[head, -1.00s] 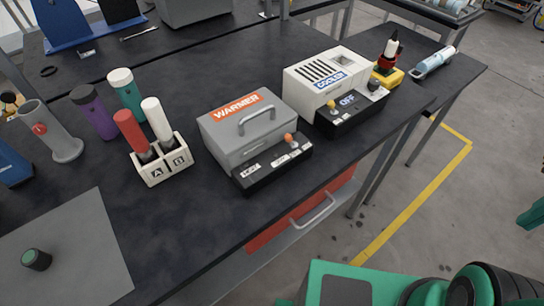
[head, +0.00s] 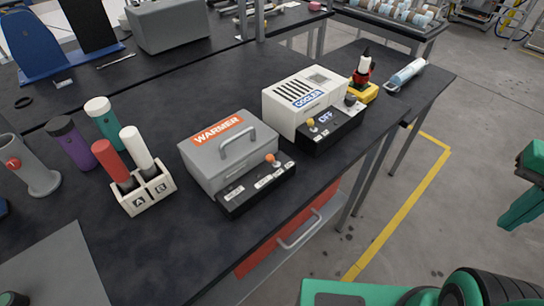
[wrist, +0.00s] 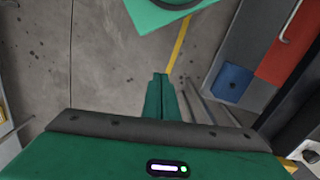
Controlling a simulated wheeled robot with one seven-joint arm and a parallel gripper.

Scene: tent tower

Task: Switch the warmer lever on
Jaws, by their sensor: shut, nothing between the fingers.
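The warmer (head: 228,150) is a grey box with an orange label and a grey handle, on the dark bench in the head view. Its black front panel (head: 256,190) has white labels and a lever with an orange knob (head: 270,158) toward the panel's right end. The label text is too small to read surely. My gripper (wrist: 158,76) shows in the wrist view with its green fingers together and empty, over the floor and away from the warmer.
The white cooler (head: 305,100) with its own lever and an OFF display stands right of the warmer. A white holder (head: 150,195) with a red and a white tube stands left. A red drawer (head: 290,232) with a handle is below the bench edge. The floor at right is open.

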